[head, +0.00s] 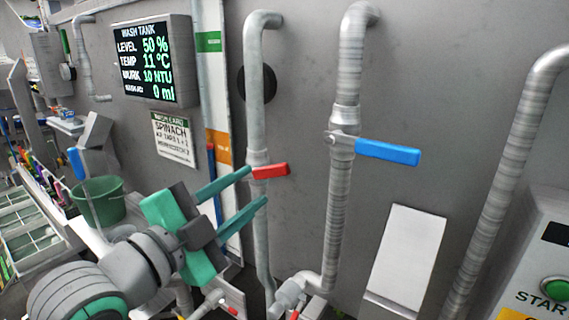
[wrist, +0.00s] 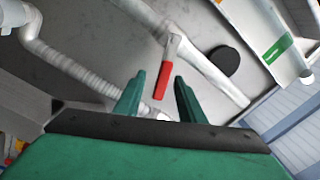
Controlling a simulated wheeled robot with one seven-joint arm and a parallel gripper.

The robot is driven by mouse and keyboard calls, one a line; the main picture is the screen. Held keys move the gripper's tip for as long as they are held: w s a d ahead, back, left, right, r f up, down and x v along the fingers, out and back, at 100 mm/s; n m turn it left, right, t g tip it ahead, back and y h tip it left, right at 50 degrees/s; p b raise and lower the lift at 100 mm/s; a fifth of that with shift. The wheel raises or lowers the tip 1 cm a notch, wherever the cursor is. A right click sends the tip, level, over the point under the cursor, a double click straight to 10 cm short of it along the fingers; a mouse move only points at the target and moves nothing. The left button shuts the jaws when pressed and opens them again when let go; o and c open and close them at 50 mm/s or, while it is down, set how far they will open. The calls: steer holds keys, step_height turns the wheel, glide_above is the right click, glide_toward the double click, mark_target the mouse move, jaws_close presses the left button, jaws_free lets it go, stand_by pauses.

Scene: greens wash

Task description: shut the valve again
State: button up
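A valve with a red lever handle (head: 271,171) sits on the left upright pipe (head: 255,110); the handle points right, across the pipe. A valve with a blue handle (head: 388,152) sits on the pipe to its right, also pointing sideways. My gripper (head: 256,187) is open and empty, with its teal fingers reaching toward the red handle from the lower left. In the wrist view the red handle (wrist: 165,78) appears in the gap between the fingertips (wrist: 158,80). I cannot tell how far ahead of the tips it is. No finger visibly grips it.
A wash tank display (head: 146,62) and a spinach card (head: 172,139) are on the wall at left. A green bucket (head: 98,203) stands behind my arm. A white panel (head: 405,255) and a box with a green start button (head: 555,290) are at right. Lower pipes run below the gripper.

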mark_target(284, 164)
steer(key=shift+m+g, duration=0.3)
steer(key=shift+m, duration=0.5)
steer(key=x, duration=0.3)
steer(key=r+x, duration=0.1)
steer(key=x, duration=0.2)
steer(key=d+x, duration=0.1)
steer(key=x, duration=0.2)
steer(key=shift+s+d+r, duration=0.1)
steer(key=shift+d+r, duration=0.15)
steer(key=shift+r, duration=0.15)
